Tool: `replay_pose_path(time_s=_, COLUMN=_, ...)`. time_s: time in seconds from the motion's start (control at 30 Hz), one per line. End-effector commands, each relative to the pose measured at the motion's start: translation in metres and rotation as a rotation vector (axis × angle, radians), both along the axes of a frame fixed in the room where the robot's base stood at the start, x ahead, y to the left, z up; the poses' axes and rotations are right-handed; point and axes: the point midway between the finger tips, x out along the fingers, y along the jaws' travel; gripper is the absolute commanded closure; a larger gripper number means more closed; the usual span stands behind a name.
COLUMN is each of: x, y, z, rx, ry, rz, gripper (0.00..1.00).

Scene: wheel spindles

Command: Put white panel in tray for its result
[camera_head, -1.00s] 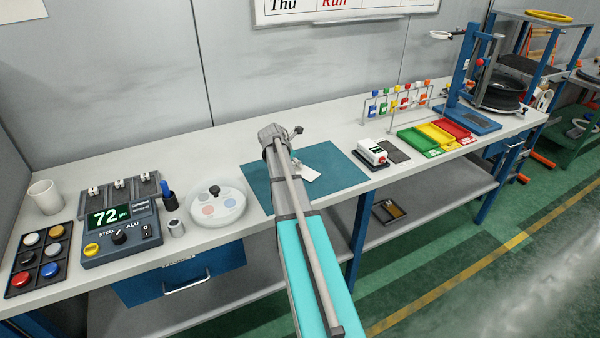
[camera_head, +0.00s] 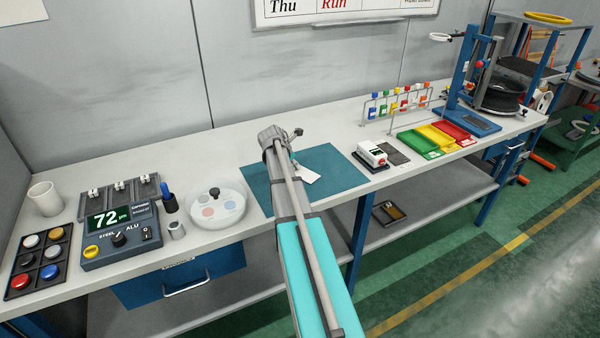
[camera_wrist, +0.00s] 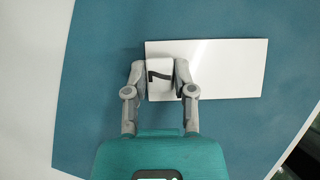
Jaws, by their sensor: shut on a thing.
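The white panel (camera_wrist: 225,68) is a flat plain rectangle over the blue mat (camera_wrist: 90,110) in the wrist view. In the head view only its corner (camera_head: 311,175) shows beside my gripper; the rest is hidden by my arm. My gripper (camera_wrist: 160,76) is shut on a small white block with a black mark at the panel's left end, which looks like part of the panel. I cannot tell whether the panel touches the mat. The green tray (camera_head: 419,146), yellow tray (camera_head: 437,136) and red tray (camera_head: 455,132) stand side by side at the right of the bench.
A small white device with a red button (camera_head: 373,153) stands between mat and trays. A rack with coloured tags (camera_head: 398,103) is behind. A gauge box reading 72 (camera_head: 107,217), a round white dish (camera_head: 217,210) and a cup (camera_head: 45,199) are at left.

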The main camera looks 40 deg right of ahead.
Motion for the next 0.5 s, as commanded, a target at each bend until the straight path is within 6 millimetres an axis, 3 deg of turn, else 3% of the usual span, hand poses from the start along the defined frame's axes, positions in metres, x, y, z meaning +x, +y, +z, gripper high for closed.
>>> replay_pose_path(time_s=0.5, x=0.0003, y=0.0002, z=0.0079, rx=0.0, ry=0.0, rz=0.0, gripper=1.0)
